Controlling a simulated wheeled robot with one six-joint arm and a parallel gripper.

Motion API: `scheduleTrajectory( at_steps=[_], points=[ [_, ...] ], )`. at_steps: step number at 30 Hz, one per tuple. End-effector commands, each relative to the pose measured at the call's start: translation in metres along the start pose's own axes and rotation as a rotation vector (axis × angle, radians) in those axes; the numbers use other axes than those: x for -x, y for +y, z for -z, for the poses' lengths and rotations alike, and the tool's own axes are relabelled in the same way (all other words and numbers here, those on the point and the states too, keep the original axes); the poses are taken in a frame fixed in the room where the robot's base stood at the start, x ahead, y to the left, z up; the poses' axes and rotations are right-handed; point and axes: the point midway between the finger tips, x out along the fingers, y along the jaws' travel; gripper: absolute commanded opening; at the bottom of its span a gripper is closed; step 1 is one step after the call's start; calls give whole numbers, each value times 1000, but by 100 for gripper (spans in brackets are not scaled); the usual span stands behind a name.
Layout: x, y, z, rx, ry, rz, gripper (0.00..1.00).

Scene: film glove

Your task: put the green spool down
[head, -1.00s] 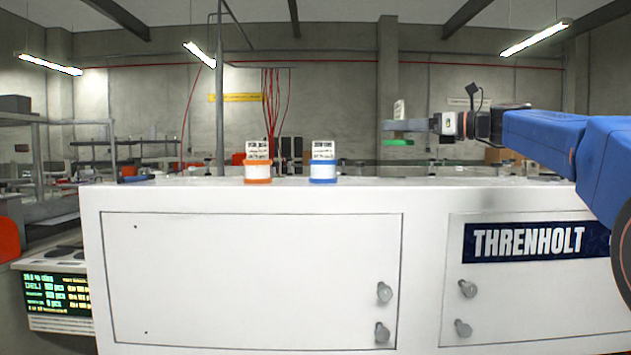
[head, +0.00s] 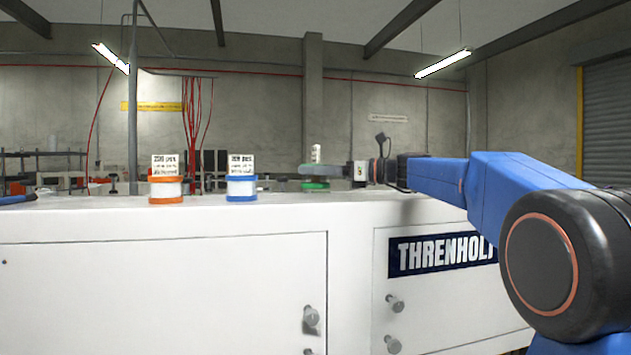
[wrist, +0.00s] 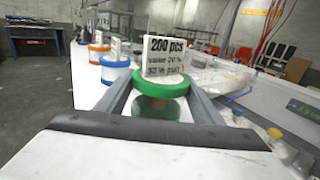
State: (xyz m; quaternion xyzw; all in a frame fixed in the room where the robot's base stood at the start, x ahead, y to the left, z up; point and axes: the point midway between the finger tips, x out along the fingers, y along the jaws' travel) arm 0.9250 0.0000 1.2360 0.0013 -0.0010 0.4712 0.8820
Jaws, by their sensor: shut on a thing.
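The green spool (head: 316,185) has green flanges and a white card on top; in the wrist view (wrist: 160,88) the card reads "200 pcs". My gripper (head: 318,171) is shut on it, with one finger along each side in the wrist view (wrist: 158,100). The spool is upright, its lower flange very near the white top (wrist: 95,165) of the cabinet. I cannot tell whether it touches. The fingers partly hide its middle in the head view.
A blue spool (head: 241,187) and an orange spool (head: 166,190), each with a card, stand in a row left of the green one. Bare white top lies between blue and green. In the wrist view, clear bags and small parts (wrist: 225,80) lie to the right.

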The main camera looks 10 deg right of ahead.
Motion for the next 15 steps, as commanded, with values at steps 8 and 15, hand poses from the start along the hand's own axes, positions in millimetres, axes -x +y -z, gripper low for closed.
scheduleTrajectory(
  at_steps=[8,15],
  points=[
    [0,0,25,0,0,0,31],
    [0,0,26,0,0,0,31]
  ],
)
